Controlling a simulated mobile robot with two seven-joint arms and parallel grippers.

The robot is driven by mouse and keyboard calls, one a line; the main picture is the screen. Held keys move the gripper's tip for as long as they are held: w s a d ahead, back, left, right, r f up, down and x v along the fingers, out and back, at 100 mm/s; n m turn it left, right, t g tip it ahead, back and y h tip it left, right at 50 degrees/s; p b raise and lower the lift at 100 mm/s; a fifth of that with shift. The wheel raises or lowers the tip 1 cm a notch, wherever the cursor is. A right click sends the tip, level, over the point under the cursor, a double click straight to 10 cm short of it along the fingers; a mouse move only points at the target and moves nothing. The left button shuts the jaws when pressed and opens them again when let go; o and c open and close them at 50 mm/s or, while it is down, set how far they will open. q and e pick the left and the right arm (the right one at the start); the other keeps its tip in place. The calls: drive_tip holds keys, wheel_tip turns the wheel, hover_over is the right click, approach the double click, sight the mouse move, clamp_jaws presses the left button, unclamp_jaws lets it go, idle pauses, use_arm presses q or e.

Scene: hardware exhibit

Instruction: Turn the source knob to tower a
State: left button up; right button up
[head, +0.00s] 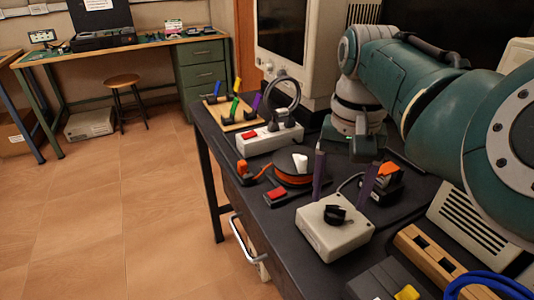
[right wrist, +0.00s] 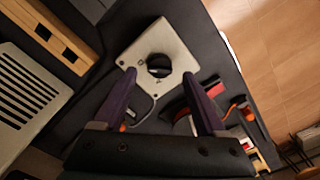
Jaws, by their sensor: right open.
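The source knob (head: 335,215) is a black rotary knob on top of a pale grey box (head: 322,237) on the dark bench. The knob (right wrist: 159,65) and the box (right wrist: 170,42) also show in the right wrist view. Small marks sit around the knob, too small to read. My right gripper (head: 340,201) is open and empty, its two purple fingers pointing down at the box. In the right wrist view, the fingertips (right wrist: 159,73) lie on either side of the knob, apart from it. I cannot tell the exact height left between them. My left gripper is not in view.
An orange cable reel (head: 291,168) and a red-topped switch (head: 276,194) lie beyond the box. A white power strip (head: 268,139) and a wooden peg board (head: 232,115) stand farther back. A wooden block with slots (head: 428,250) and a blue cable (head: 490,284) are at the right.

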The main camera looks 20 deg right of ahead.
sight(337, 208)
drive_tip(key=shift+f+b, duration=0.4)
drive_tip(key=shift+f, duration=1.1)
clamp_jaws()
